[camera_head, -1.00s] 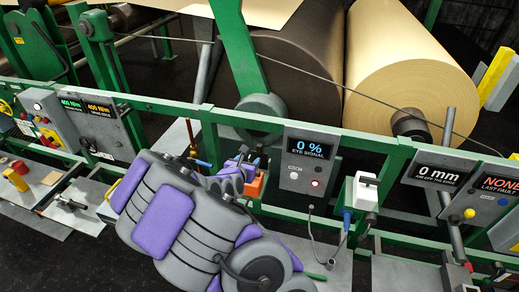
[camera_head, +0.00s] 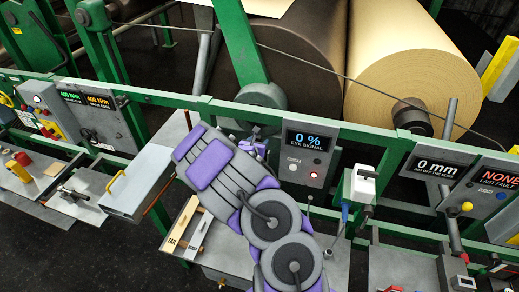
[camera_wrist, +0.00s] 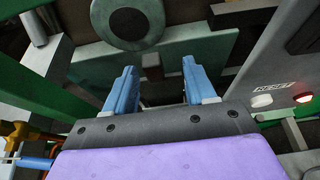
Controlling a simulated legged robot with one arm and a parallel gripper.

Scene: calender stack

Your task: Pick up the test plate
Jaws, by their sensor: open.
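I cannot tell for sure which thing is the test plate; no plate carries a readable name. A flat grey panel with a yellow handle (camera_head: 140,187) lies left of my arm in the head view. My gripper (camera_wrist: 160,88) shows in the wrist view with two blue fingers apart and nothing held between them. Beyond the fingertips is a grey-green bar with a small brown block (camera_wrist: 151,66) on it, apart from the fingers. In the head view my gripper is mostly hidden behind my wrist, left of the eye signal box (camera_head: 307,152).
A green rail (camera_head: 385,135) runs across in front of the large rolls (camera_head: 405,65). A white device (camera_head: 364,186) stands right of the signal box. Orange parts (camera_wrist: 16,137) sit at left in the wrist view.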

